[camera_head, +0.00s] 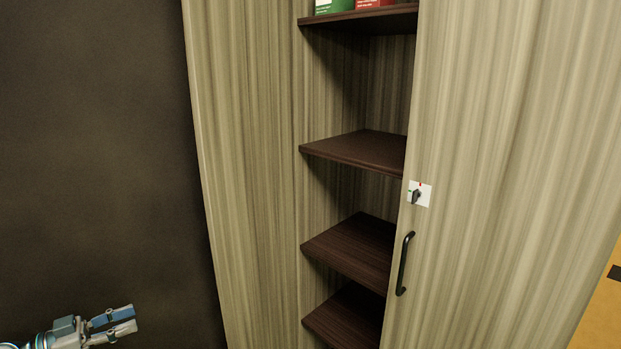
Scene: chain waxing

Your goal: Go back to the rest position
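My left gripper (131,319) is at the bottom left of the head view, in front of the dark wall. Its two fingers point right and are apart, with a narrow gap between them and nothing seen in it. It is clear of the cabinet (245,170). My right gripper is not in view.
The cabinet's right door (500,180) stands partly open, with a black handle (404,263) and a switch-like latch (418,194). Dark shelves (365,149) inside look empty, except the top one, which holds a green box (333,6) and a red box (372,4).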

